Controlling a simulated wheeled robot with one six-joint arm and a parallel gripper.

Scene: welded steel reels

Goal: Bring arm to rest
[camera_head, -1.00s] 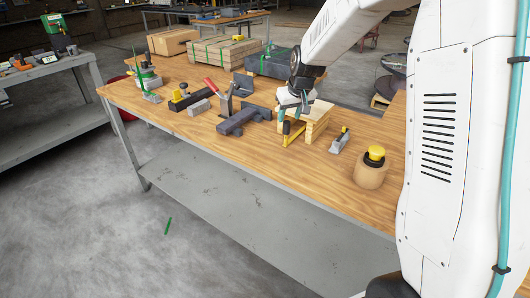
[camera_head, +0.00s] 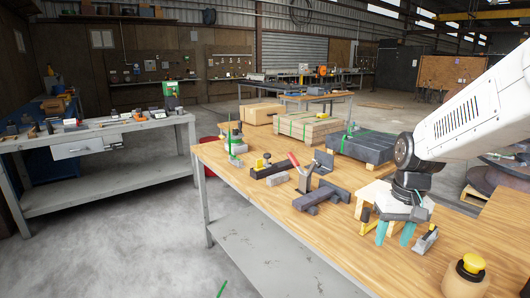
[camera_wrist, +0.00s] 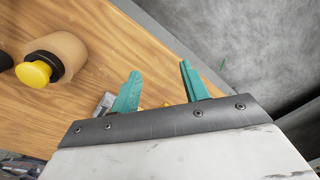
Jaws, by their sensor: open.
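My gripper (camera_head: 394,233) hangs at the end of the white arm over the right part of the wooden workbench (camera_head: 262,208). Its two teal fingers are apart with nothing between them. In the wrist view my gripper (camera_wrist: 158,88) also shows open and empty, near the bench edge. In the head view a small wooden stand (camera_head: 372,195) is just behind and left of the fingers, partly hidden by the gripper. A small grey and yellow tool (camera_head: 426,240) lies just right of the fingers.
A wooden cylinder with a yellow knob (camera_head: 466,275) stands at the bench's near right; it shows in the wrist view (camera_wrist: 62,55). Dark steel blocks (camera_head: 315,198) and a red-handled clamp (camera_head: 304,178) are left of the gripper. Another bench (camera_head: 100,172) stands left across open floor.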

